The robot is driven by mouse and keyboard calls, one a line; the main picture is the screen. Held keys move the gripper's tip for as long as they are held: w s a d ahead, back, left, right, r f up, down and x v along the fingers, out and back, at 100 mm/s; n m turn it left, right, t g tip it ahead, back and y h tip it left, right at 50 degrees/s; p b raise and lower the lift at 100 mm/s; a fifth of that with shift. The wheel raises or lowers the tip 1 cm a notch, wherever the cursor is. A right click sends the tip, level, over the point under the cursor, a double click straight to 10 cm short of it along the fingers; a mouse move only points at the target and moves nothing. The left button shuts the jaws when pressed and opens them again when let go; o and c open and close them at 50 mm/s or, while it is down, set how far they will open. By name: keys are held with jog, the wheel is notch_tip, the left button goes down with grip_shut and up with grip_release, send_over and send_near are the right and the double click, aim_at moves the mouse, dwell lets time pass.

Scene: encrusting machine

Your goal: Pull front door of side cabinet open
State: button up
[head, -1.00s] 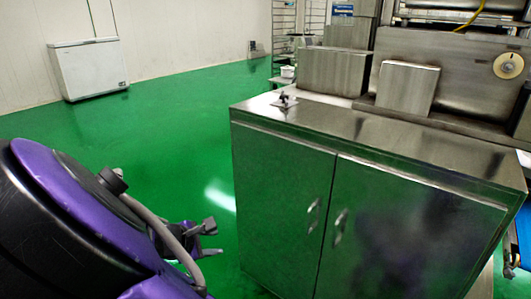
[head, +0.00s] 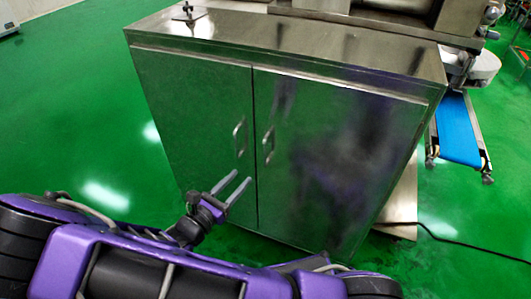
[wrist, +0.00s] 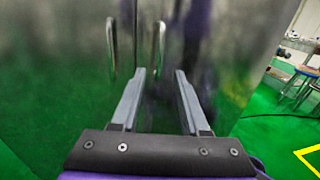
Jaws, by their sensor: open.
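The side cabinet (head: 290,45) is a shiny steel box with two front doors, both shut. The left door (head: 185,100) and the right door (head: 330,130) each carry a vertical bar handle near the middle seam. The left handle (head: 239,138) and the right handle (head: 269,145) stand close together. My gripper (head: 240,182) is open and empty, in front of and below the handles, apart from them. In the wrist view my two fingers (wrist: 160,80) point at the doors; the right handle (wrist: 158,48) shows between the fingertips and the left handle (wrist: 111,48) left of them.
Green floor (head: 60,100) is clear left of the cabinet. A blue conveyor belt (head: 458,130) and a black cable (head: 470,243) on the floor are to the right. A small lever fitting (head: 188,13) stands on the cabinet top.

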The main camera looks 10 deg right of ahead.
aim_at(264, 164)
jog(key=b+x, duration=0.1)
jog(key=x, duration=1.2)
jog(key=shift+s, duration=0.1)
grip_shut()
dwell(0.9)
